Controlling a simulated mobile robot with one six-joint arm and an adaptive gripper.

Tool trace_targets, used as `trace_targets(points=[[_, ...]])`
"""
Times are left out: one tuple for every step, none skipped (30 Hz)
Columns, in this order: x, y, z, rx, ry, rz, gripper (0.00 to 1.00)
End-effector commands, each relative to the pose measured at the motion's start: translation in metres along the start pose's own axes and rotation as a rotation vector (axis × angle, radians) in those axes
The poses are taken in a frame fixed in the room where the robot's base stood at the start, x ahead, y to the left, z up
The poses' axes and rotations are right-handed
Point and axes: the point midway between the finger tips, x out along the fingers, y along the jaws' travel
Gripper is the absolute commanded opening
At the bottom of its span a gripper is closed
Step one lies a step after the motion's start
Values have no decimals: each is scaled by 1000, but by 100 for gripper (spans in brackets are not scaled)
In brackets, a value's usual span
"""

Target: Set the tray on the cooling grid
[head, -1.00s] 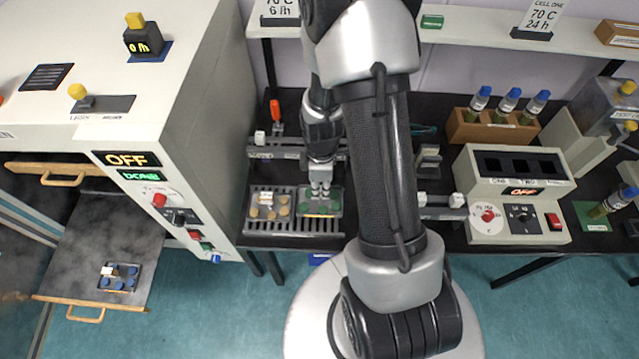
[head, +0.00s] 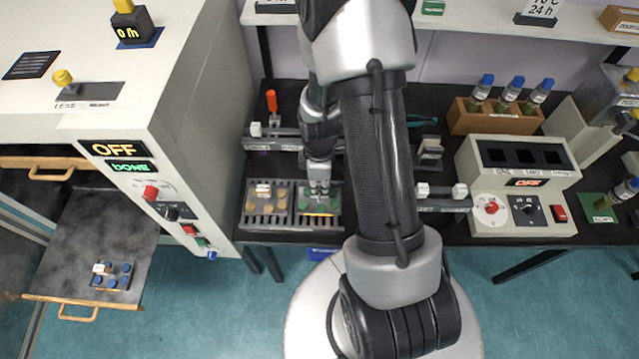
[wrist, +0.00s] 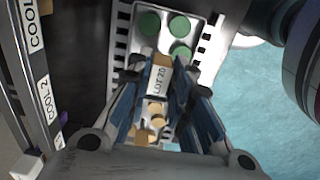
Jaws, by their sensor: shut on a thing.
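My gripper (head: 319,192) is shut on the tag block of a grey tray (head: 334,208) with green discs, at the right part of the dark slotted cooling grid (head: 318,224). The tray looks level and lies on the grid or just above it; I cannot tell which. In the wrist view my fingers (wrist: 160,98) flank the block marked LOT 20 (wrist: 160,76). Green discs (wrist: 180,27) show above it, within the slotted grid edge (wrist: 207,42). My fingers and wrist hide part of the tray.
A tray with tan discs (head: 265,205) sits on the grid's left part, close beside. An oven (head: 190,110) stands left, with a tray of blue discs (head: 112,276) on its pulled-out shelf. A rail (head: 275,144) runs behind the grid. An instrument (head: 525,190) stands right.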

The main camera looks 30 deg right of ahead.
Motion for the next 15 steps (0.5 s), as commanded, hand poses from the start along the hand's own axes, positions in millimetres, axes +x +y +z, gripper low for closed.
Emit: trace_targets(points=[[0, 0, 0, 0, 0, 0, 0], [0, 0, 0, 0, 0, 1, 0], [0, 0, 0, 0, 0, 1, 0], [0, 0, 0, 0, 0, 0, 0], [0, 0, 0, 0, 0, 0, 0], [0, 0, 0, 0, 0, 0, 0], [0, 0, 0, 0, 0, 0, 0], [0, 0, 0, 0, 0, 0, 0], [0, 0, 0, 0, 0, 0, 0], [0, 0, 0, 0, 0, 0, 0], [1, 0, 0, 0, 0, 0, 0], [1, 0, 0, 0, 0, 0, 0], [2, 0, 0, 0, 0, 0, 0], [4, 0, 0, 0, 0, 0, 0], [5, 0, 0, 0, 0, 0, 0]])
